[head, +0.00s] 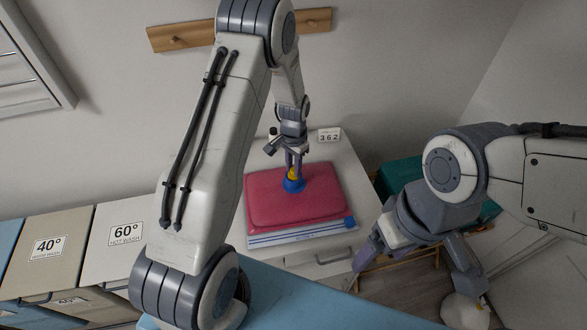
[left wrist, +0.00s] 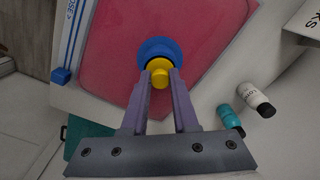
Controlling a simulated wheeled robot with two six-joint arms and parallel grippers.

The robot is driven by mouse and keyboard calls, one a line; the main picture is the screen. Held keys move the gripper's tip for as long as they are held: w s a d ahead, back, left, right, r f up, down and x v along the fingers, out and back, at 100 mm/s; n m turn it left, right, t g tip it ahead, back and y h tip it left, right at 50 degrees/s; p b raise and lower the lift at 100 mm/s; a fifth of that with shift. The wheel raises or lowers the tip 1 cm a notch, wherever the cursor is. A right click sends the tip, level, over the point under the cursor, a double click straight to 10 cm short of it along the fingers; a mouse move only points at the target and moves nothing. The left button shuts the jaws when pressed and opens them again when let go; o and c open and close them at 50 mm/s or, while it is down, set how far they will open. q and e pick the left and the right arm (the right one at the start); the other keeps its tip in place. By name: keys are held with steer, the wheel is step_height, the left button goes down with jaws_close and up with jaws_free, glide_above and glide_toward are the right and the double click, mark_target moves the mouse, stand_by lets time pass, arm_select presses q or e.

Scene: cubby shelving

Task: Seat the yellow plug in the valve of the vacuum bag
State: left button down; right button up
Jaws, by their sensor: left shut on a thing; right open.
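The vacuum bag (head: 270,205) is a puffy red bag with a blue and white zip edge, lying flat on a white cabinet top. It also fills the upper left wrist view (left wrist: 115,60). Its round blue valve (head: 293,186) is on the bag's upper face, and shows as a blue ring (left wrist: 158,43) in the left wrist view. My left gripper (head: 294,168) is shut on the yellow plug (left wrist: 160,78), directly over the valve. The plug overlaps the ring; I cannot tell how deep it sits. My right gripper (head: 420,280) is open and empty, right of the cabinet.
Laundry bins (head: 120,240) are at left; a blue surface (head: 310,300) is in front.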

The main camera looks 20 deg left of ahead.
arm_select(q)
steer(key=c, duration=0.7)
jaws_free()
step_height(320, 180, up, 11)
steer(key=b, duration=0.4)
steer(key=s+d+r, duration=0.4)
steer(key=d, duration=0.2)
steer(key=s+d+r+m, duration=0.2)
steer(key=s+d+r, duration=0.1)
steer(key=s+d, duration=0.6)
steer(key=s+h, duration=0.1)
steer(key=s, duration=1.5)
steer(key=f+b, duration=0.2)
steer(key=b, duration=0.1)
steer(key=f+b, duration=0.1)
steer(key=shift+s+d+f+m, duration=0.1)
steer(key=shift+d+f+m, duration=0.15)
steer(key=shift+d+m, duration=0.15)
